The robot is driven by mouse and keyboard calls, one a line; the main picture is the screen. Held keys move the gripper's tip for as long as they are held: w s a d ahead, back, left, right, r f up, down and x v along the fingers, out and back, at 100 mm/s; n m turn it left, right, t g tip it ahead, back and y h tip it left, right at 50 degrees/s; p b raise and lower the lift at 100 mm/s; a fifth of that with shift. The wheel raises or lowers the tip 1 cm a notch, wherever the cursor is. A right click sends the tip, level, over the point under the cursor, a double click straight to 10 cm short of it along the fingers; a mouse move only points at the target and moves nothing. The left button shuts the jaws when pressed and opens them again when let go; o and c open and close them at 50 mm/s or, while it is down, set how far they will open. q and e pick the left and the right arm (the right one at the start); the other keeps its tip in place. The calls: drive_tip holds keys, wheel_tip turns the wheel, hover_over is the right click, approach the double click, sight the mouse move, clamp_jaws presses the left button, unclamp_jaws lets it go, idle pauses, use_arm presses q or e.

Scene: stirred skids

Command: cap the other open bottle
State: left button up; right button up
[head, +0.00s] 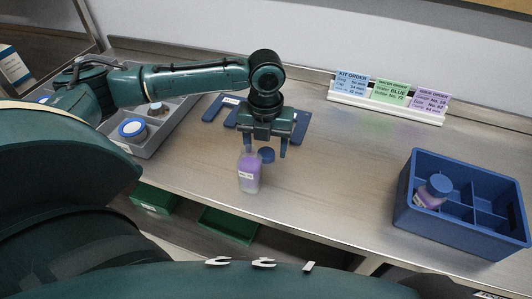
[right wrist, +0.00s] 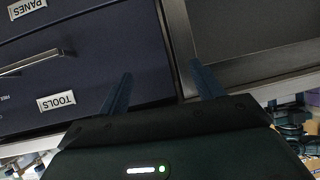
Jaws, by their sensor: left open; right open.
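A clear bottle (head: 249,176) with purple contents and a white label stands upright on the bench, below my left gripper. Its neck is partly hidden by the gripper, and no cap shows on it. My left gripper (head: 264,150) is open, pointing down. My right gripper (right wrist: 162,90) is open and empty in the right wrist view. Another purple bottle (head: 430,194) with a blue cap leans in the blue crate.
The divided blue crate (head: 408,213) stands at the right. A grey tray (head: 150,150) at the left holds a blue-and-white round item (head: 132,128). Blue flat pieces (head: 300,125) lie behind the gripper. Order cards (head: 390,94) stand at the back. Bench between bottle and crate is clear.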

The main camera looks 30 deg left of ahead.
sight(266, 153)
use_arm(q)
drive_tip(key=shift+f, duration=0.6)
drive_tip(key=shift+c, duration=0.4)
drive_tip(key=c, duration=1)
wheel_tip(266, 153, up, 10)
drive_tip(key=shift+r+p, duration=0.1)
drive_tip(key=shift+p, duration=0.2)
